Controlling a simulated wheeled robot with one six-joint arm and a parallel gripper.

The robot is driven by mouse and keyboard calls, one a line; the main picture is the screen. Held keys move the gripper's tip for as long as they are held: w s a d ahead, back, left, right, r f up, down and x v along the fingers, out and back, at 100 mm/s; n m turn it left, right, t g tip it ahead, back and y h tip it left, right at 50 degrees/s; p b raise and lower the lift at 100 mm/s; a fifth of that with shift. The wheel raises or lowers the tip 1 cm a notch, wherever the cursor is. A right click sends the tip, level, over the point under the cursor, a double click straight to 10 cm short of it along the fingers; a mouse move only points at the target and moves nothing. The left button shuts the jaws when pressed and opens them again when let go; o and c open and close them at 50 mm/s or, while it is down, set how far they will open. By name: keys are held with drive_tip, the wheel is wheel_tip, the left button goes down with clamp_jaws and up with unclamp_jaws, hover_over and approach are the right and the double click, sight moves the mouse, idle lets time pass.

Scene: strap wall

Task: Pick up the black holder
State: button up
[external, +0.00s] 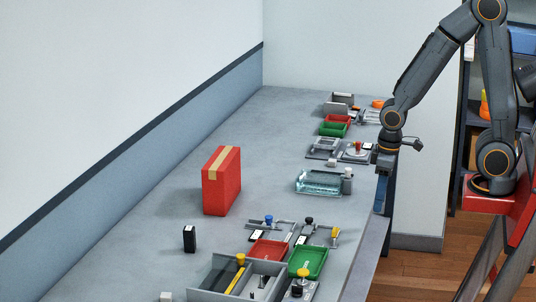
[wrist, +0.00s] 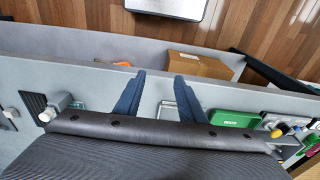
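A small upright black block with a white patch on top (external: 189,238) stands alone on the grey counter, left of centre in the external view. It looks like the black holder. I cannot make it out in the wrist view. My gripper (external: 381,198) points down by the counter's right edge, well to the right of and farther back than the black block. In the wrist view my gripper's two blue fingers (wrist: 159,78) stand apart with nothing held between them. The gripper is open.
A tall red box with a tan stripe (external: 221,182) stands behind the black block. Red (external: 268,250) and green (external: 308,262) trays, small fixtures and a grey divided bin (external: 206,280) lie right of it. A glassy tray (external: 320,182) sits mid-counter. The counter's left side is mostly clear.

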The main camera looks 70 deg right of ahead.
drive_tip(key=shift+o, duration=0.6)
drive_tip(key=n+t+b, duration=0.2)
drive_tip(key=t+b, duration=0.1)
drive_tip(key=b, duration=0.5)
hover_over(189, 237)
drive_tip(key=s+d, duration=0.2)
drive_tip(key=s, duration=0.1)
drive_tip(key=shift+f+y, duration=0.1)
drive_tip(key=shift+y, duration=0.3)
drive_tip(key=shift+w+a, duration=0.15)
drive_tip(key=shift+w+f, duration=0.2)
drive_tip(key=shift+f, duration=0.1)
drive_tip(key=shift+t, duration=0.3)
drive_tip(key=shift+p+x, duration=1.05)
drive_tip(key=shift+x, duration=2.4)
